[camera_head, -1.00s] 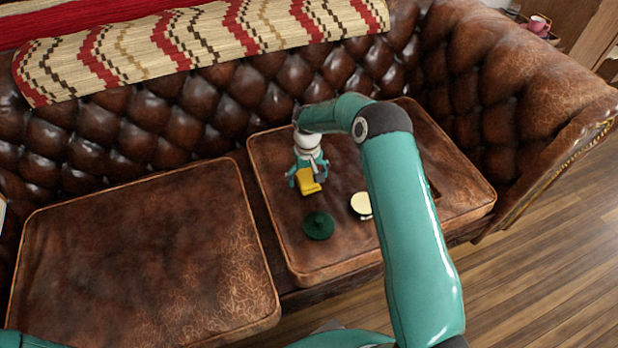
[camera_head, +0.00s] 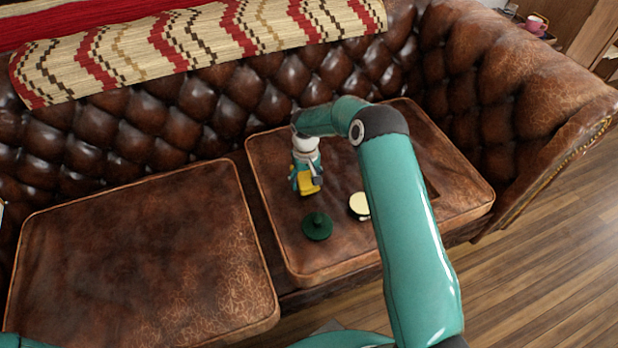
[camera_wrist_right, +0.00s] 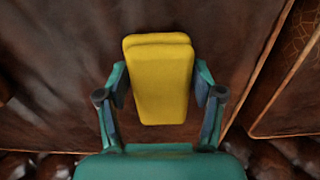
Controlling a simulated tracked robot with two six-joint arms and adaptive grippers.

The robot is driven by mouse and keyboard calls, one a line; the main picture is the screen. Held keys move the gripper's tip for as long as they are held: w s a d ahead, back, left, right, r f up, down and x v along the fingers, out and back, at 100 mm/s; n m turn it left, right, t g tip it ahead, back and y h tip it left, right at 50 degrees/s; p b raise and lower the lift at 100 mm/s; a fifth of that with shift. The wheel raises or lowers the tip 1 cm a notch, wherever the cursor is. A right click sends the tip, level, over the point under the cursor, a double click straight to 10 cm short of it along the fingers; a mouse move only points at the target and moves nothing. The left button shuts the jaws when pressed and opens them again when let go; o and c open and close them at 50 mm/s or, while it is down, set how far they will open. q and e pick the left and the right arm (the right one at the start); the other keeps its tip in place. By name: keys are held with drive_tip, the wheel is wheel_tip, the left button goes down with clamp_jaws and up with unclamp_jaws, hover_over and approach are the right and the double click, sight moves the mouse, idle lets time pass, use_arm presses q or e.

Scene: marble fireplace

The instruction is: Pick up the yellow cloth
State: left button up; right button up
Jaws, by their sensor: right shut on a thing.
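The yellow cloth (camera_head: 308,182) looks like a folded pad over the right seat cushion of the sofa. My right gripper (camera_head: 306,178) is shut on it. In the right wrist view the cloth (camera_wrist_right: 160,80) sits between the two fingers of the gripper (camera_wrist_right: 160,92), one on each side. The cushion's brown leather shows behind it; I cannot tell exactly how high the cloth is above it. My left gripper is not in view.
A dark green lid-like thing (camera_head: 317,226) and a small pale-topped round thing (camera_head: 359,204) are on the right cushion (camera_head: 285,150), close in front of the cloth. The left cushion (camera_head: 140,260) is bare. The tufted sofa back (camera_head: 190,110) rises behind.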

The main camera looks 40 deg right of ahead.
sight(306, 178)
wheel_tip(306, 178, up, 20)
drive_tip(key=p, duration=0.3)
drive_tip(key=o, duration=0.4)
drive_tip(key=c, duration=0.3)
drive_tip(key=shift+c, duration=0.2)
